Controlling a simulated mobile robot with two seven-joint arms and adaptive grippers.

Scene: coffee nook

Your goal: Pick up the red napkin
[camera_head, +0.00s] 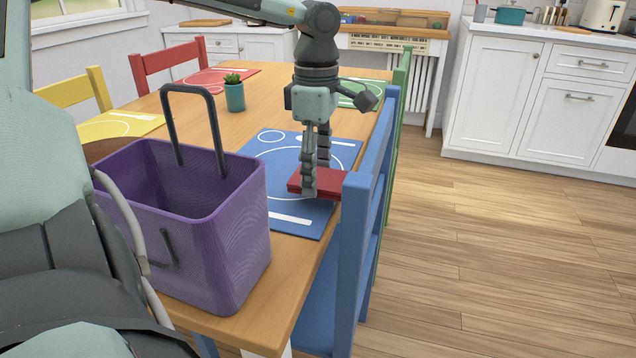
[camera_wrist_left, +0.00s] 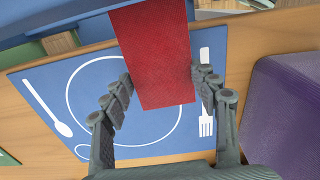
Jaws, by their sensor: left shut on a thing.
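The red napkin (camera_head: 322,183) is a flat, folded red rectangle over the blue placemat (camera_head: 290,219), near the table's edge beside the blue chair. My left gripper (camera_head: 315,188) comes down from above and is shut on the napkin. In the left wrist view the napkin (camera_wrist_left: 157,58) lies between the two fingers (camera_wrist_left: 160,88), and its far end reaches past the table edge. I cannot tell whether it touches the placemat. My right gripper is not in view.
A purple basket (camera_head: 245,225) with a dark handle stands on the table left of the gripper. The blue chair (camera_head: 360,230) is close on the right. A small potted plant (camera_head: 234,95) stands further back. Red, yellow and green placemats lie around the table.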

